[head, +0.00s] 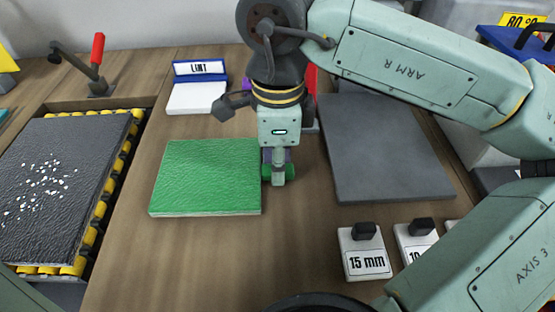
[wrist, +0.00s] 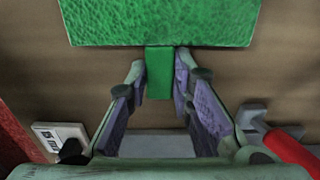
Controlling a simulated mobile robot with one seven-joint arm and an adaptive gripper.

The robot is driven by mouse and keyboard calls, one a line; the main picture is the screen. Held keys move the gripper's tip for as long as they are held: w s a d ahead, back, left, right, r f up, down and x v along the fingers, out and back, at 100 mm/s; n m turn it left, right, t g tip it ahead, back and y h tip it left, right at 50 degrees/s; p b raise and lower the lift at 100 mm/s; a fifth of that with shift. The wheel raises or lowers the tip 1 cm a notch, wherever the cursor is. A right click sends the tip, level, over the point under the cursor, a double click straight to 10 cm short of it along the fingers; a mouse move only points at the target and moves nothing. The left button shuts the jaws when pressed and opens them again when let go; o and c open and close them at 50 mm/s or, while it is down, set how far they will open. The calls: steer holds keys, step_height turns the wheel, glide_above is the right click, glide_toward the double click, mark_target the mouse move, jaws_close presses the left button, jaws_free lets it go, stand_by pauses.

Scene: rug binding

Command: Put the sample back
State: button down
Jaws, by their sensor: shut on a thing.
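The sample is a flat green textured square (head: 207,178) at the middle of the wooden table, left of my gripper. A narrow green tab sticks out from its side and shows in the wrist view (wrist: 159,75). My gripper (head: 278,175) points down and is shut on this tab, one finger on each side. In the wrist view the green square (wrist: 165,22) is level and lies beyond the fingertips. I cannot tell whether the square touches the table or is just above it.
A bare dark grey slab (head: 385,150) lies right of my gripper. A white tray labelled LINT (head: 196,97) stands behind the sample. At left, a dark carpet piece (head: 60,165) with white specks lies over yellow rollers. Gauge blocks, one marked 15 mm (head: 366,262), stand front right.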

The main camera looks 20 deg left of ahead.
steer(key=shift+f, duration=0.2)
steer(key=c, duration=1.4)
jaws_free()
steer(key=shift+r+p, duration=0.45)
steer(key=shift+r, duration=0.05)
step_height(320, 180, up, 12)
steer(key=shift+f+b, duration=0.2)
steer(key=shift+b, duration=0.2)
